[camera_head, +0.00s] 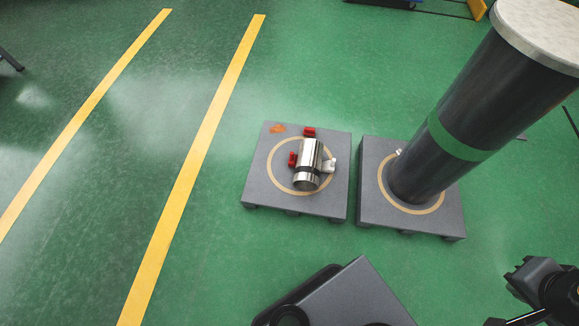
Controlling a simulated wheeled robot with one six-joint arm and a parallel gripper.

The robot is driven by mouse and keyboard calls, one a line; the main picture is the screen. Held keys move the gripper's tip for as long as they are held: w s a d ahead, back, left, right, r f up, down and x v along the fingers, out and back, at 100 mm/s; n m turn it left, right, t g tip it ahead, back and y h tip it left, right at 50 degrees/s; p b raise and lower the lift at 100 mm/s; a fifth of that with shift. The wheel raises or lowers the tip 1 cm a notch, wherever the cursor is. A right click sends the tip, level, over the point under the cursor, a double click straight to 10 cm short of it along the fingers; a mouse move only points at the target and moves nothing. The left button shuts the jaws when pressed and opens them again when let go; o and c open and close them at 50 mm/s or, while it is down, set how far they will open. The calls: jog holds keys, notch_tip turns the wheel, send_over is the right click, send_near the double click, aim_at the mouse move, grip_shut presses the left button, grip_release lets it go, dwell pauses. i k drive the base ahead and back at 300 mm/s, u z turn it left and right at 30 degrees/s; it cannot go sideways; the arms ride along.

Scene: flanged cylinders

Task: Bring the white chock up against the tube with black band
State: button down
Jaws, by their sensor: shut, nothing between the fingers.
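The tube with black band (311,156) is a short silver cylinder on the left grey pallet. It appears to lie on its side, its dark end towards me and its thin black band near that end. The white chock (329,165) is at its right side, very close; I cannot tell whether they touch. One red chock (292,159) is at its left side and another red chock (310,132) is beyond its far end. My gripper (515,277) is at the lower right edge, partly cut off, shut and empty, well away from the chock.
The left pallet (258,185) has a tan ring and an orange mark. A right pallet (372,215) stands close beside it, bearing a tall dark column (420,165) with a green band and pale top. Green floor with yellow lines (200,160) is clear at left.

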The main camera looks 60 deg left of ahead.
aim_at(328, 166)
jog(key=u, duration=1.55)
jog(key=i, duration=1)
